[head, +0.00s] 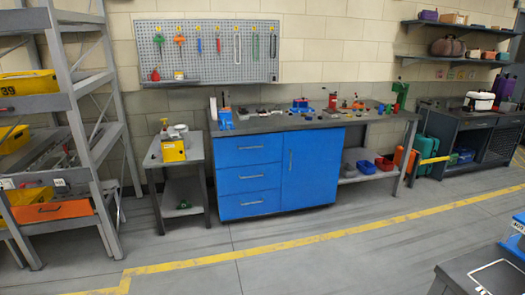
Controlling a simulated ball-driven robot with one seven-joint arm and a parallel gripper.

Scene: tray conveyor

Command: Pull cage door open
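No cage door can be made out for certain. At the far right, a dark bench (455,113) stands against the wall, and a dark panel with a mesh-like look (503,147) fills its right part below the top. It is too small to tell whether this panel is a door, or whether it is open or shut. My gripper is not in view.
A blue cabinet workbench (262,172) stands mid-wall beside a small grey side table (183,198). A grey shelving rack (75,120) is at left. A dark table corner (470,278) juts in at lower right. The floor with a yellow line (300,238) is clear.

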